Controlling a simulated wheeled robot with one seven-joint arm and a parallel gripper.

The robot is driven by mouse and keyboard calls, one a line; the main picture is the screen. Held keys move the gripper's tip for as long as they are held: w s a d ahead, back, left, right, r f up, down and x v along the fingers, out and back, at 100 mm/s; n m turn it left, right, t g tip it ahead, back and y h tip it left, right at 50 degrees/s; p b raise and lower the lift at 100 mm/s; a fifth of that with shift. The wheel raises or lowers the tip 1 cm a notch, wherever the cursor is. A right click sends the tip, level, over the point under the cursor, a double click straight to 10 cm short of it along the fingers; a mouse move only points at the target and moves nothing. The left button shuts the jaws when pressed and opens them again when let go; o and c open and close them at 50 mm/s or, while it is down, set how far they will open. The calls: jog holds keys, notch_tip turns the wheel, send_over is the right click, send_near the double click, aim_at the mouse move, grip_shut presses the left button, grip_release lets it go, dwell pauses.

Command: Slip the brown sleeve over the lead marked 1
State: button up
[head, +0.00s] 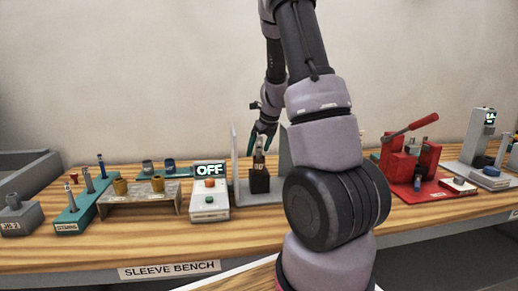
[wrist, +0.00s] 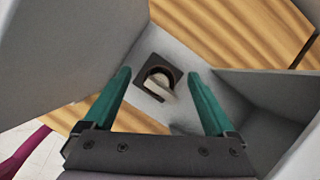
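My gripper (wrist: 158,74) is open, its teal fingers apart on either side of a black block (wrist: 147,84) that stands between grey walls. A round opening with a brownish rim and a pale piece (wrist: 160,84) show in the block; I cannot tell whether this is a sleeve or a lead. In the head view my gripper (head: 262,142) points down just above the black block (head: 260,181).
The grey walls (head: 283,155) flank my gripper closely. A white box (head: 209,202) with an OFF display stands left of them. A red lever press (head: 410,165) stands at right. The bench's front strip (head: 190,238) is clear.

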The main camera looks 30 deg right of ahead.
jog(key=shift+r, duration=0.1)
jog(key=v, duration=1)
jog(key=shift+s+r, duration=0.2)
jog(key=shift+r, duration=0.05)
